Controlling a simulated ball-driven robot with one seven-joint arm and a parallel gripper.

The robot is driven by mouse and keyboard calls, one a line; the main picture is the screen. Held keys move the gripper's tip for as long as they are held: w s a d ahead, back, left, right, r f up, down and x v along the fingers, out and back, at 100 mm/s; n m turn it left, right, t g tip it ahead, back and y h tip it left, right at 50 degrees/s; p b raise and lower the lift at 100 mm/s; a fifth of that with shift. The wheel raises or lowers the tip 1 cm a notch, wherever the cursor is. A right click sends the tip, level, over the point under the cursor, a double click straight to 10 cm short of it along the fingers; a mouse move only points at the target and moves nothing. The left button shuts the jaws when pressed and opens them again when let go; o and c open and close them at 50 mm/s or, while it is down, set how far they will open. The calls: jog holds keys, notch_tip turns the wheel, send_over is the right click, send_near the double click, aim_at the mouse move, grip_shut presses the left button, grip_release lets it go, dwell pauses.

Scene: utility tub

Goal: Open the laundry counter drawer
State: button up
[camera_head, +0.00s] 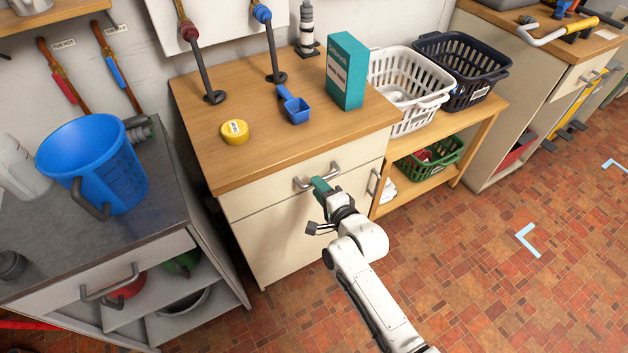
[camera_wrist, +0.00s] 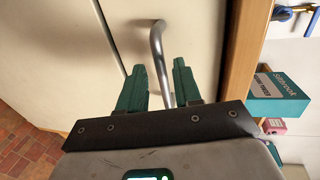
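The laundry counter (camera_head: 250,140) has a wooden top and a cream drawer front (camera_head: 255,197) that looks flush with the cabinet. Its grey bar handle (camera_head: 300,184) is partly covered by my green fingers in the head view. My gripper (camera_head: 319,184) is at the handle, in front of the drawer. In the wrist view the handle (camera_wrist: 156,38) runs between the two fingertips of my gripper (camera_wrist: 160,66). The fingers are apart, with a visible gap on the left side of the bar and a narrower one on the right.
A basket shelf (camera_head: 480,125) adjoins at right. The tiled floor (camera_head: 500,290) is clear.

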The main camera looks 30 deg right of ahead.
jog(key=shift+x, duration=1.7)
jog(key=shift+c, duration=0.3)
grip_shut()
